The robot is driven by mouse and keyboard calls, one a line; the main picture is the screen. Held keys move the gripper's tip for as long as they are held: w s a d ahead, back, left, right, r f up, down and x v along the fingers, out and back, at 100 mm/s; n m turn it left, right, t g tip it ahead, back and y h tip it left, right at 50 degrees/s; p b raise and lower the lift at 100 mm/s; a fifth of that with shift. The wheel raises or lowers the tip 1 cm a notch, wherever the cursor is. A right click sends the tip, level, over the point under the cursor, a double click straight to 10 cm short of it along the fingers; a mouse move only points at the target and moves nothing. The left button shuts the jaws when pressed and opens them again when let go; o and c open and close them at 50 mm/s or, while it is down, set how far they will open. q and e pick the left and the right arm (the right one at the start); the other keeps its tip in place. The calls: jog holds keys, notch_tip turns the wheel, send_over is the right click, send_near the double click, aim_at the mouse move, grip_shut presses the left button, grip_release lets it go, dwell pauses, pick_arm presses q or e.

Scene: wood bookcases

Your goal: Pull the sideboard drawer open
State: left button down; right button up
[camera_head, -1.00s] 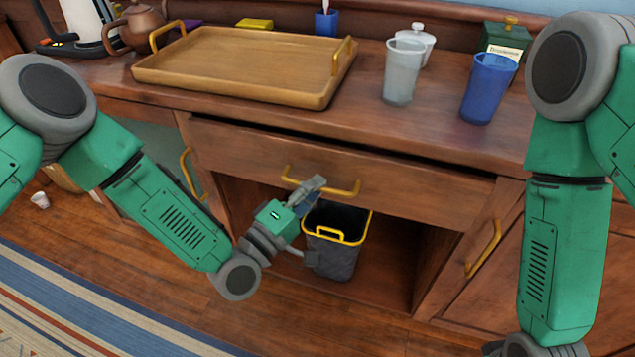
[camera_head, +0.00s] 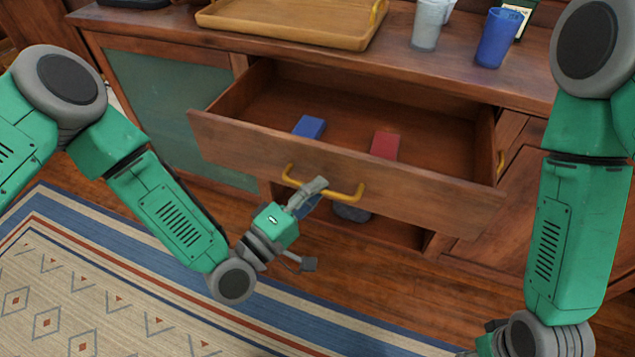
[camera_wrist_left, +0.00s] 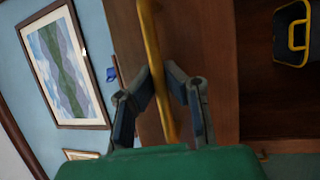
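The sideboard drawer (camera_head: 420,205) is out from the wooden sideboard, with its inside in view. A blue block (camera_head: 309,127) and a red block (camera_head: 385,146) lie in it. A yellow bar handle (camera_head: 345,196) is on its front. My left gripper (camera_head: 314,188) is at the left part of this handle. In the left wrist view the handle (camera_wrist_left: 150,35) runs between the two fingers (camera_wrist_left: 158,80), which are closed around it. My right arm hangs at the right. Only a bit of its gripper (camera_head: 484,344) shows at the bottom edge; its fingers cannot be made out.
A wooden tray (camera_head: 285,28), a grey cup (camera_head: 428,25) and a blue cup (camera_head: 497,38) stand on the sideboard top. A dark bin (camera_head: 352,213) is mostly hidden under the drawer. A striped rug (camera_head: 120,270) lies on the floor in front, at left.

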pick_arm(q)
jog(key=shift+s+a+f, duration=0.15)
jog(key=shift+s+f, duration=0.15)
jog(key=shift+s, duration=0.4)
pick_arm(e)
jog(key=shift+s+a, duration=0.2)
jog(key=shift+s, duration=0.25)
pick_arm(q)
jog(key=c, duration=1.6)
grip_release()
jog(key=shift+w+r, duration=0.1)
jog(key=shift+w, duration=0.05)
pick_arm(e)
jog(key=shift+d+f, duration=0.1)
jog(key=shift+d, duration=0.05)
pick_arm(q)
jog(key=v, duration=1.2)
